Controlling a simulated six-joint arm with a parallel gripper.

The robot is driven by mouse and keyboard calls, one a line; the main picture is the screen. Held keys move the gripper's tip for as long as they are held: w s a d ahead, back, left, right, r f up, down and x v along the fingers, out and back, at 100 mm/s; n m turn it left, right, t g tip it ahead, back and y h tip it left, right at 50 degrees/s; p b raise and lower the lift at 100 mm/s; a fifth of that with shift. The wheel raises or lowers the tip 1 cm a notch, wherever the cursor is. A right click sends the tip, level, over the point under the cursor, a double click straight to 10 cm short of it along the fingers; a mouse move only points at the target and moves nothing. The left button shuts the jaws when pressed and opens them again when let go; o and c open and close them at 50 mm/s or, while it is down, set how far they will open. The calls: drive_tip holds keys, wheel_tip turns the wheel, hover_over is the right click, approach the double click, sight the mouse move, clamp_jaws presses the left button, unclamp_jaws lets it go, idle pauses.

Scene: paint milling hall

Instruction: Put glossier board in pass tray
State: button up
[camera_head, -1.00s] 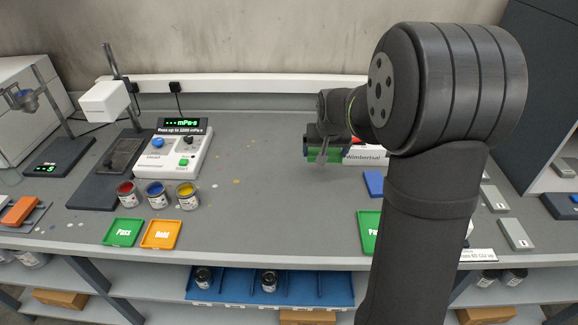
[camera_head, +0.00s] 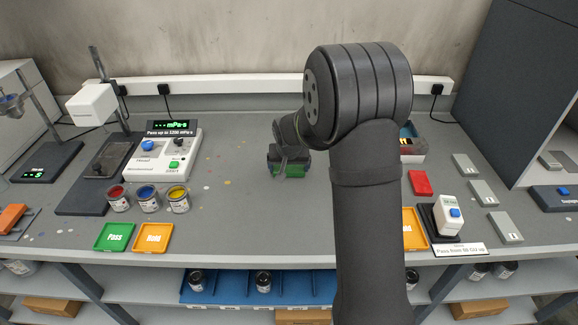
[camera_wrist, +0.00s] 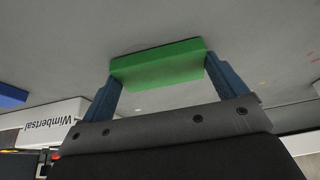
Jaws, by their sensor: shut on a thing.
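My gripper (camera_head: 288,166) is shut on a green board (camera_head: 289,172), held across the fingers in the wrist view (camera_wrist: 158,66). The board is close over the grey bench; I cannot tell if it touches. A red board (camera_head: 420,182) lies right of my arm. A blue board (camera_wrist: 12,96) shows at the wrist view's left edge; my arm hides it in the head view. A green Pass tray (camera_head: 98,246) is at front left, before the viscometer. On the right an orange Hold tray (camera_head: 418,240) is partly hidden by my arm.
A white gloss meter (camera_head: 447,215) with a blue button stands right of the Hold tray. Paint cans (camera_head: 149,198) stand before the viscometer (camera_head: 165,155).

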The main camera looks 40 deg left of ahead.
drive_tip(key=shift+f, duration=0.15)
drive_tip(key=o, duration=0.7)
drive_tip(key=v, duration=1.2)
